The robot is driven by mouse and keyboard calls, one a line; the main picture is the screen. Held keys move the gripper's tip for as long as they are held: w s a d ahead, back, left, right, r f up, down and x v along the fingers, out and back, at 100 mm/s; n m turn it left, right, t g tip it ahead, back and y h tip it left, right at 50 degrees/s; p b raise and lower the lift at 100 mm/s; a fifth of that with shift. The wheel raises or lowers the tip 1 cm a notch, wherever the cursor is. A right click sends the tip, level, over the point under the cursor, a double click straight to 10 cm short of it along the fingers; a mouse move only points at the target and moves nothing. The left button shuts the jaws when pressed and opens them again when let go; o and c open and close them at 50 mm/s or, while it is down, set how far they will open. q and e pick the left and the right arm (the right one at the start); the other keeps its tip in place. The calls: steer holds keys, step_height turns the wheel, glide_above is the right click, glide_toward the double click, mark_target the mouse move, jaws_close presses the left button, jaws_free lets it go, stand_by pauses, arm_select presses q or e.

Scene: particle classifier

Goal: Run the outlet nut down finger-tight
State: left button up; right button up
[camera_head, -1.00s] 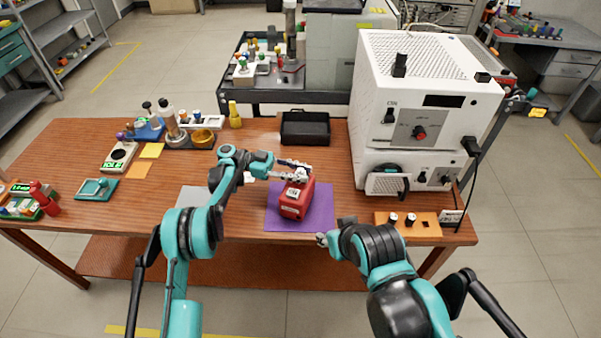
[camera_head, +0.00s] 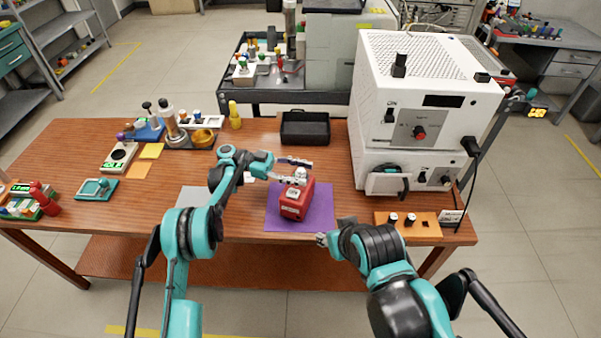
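A red block-shaped device (camera_head: 295,201) with a white label sits on a purple mat (camera_head: 326,215). A small pale fitting (camera_head: 301,173), seemingly the outlet nut, is on its top; its thread and seating are too small to make out. My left gripper (camera_head: 298,170) reaches in from the left at the device's top. Its two fingers are spread apart, one behind the fitting and one in front, with the fitting between their tips. My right gripper (camera_head: 321,239) hangs low by the table's front edge, right of the mat; its fingers are too small to judge.
A white instrument (camera_head: 425,110) stands at the right. An orange holder (camera_head: 427,232) with small capped parts lies at the front right. A black tray (camera_head: 305,140) is behind the device. Scales, bottles and coloured pads occupy the table's left. Wood is bare between mat and tray.

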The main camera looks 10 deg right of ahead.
arm_select(q)
steer(key=v, duration=0.7)
steer(key=shift+w+a, duration=0.2)
